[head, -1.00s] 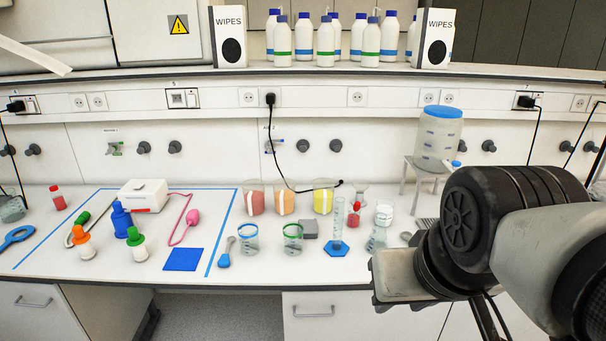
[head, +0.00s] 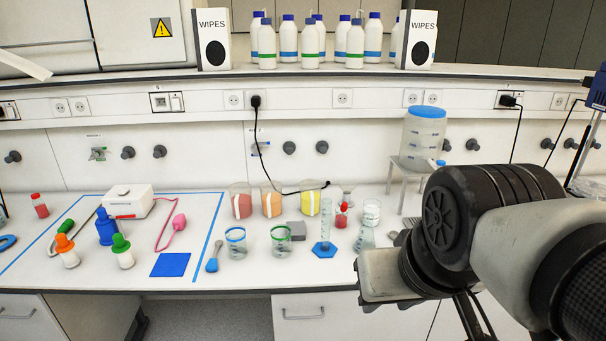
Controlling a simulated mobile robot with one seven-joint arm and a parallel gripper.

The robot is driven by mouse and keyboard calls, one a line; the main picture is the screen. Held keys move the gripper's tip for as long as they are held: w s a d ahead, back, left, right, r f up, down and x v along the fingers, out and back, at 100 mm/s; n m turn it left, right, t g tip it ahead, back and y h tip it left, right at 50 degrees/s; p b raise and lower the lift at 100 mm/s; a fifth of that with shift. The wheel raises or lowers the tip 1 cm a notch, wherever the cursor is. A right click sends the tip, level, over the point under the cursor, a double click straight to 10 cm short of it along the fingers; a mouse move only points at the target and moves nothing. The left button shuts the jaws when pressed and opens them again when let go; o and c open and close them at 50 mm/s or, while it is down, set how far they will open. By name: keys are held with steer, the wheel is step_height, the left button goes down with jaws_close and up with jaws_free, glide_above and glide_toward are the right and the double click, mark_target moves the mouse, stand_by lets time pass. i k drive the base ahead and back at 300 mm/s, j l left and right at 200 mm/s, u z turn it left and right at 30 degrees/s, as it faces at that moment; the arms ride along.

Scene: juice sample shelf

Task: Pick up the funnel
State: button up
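A small clear, funnel-like piece (head: 347,189) stands toward the back of the white bench, right of the yellow-filled beaker (head: 325,202). It is pale and partly hidden behind a red-capped vial (head: 342,214), so I cannot be sure that it is the funnel. My gripper (head: 383,283) seems to be the grey block at the end of my arm at lower right, in front of the bench edge and well apart from that piece. Its fingertips do not show clearly, so I cannot tell whether it is open or shut.
Near the piece stand a graduated cylinder (head: 325,232), a flask (head: 365,238) and a grey block (head: 296,231). A dispenser tank (head: 424,140) stands on a stand at right. A black cable (head: 258,140) hangs onto the bench.

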mark_target(347, 187)
steer(key=i+l, duration=0.2)
steer(key=i, duration=0.15)
steer(key=i+l, duration=0.2)
steer(key=i, duration=0.2)
steer(key=i+l, duration=0.2)
steer(key=i, duration=0.15)
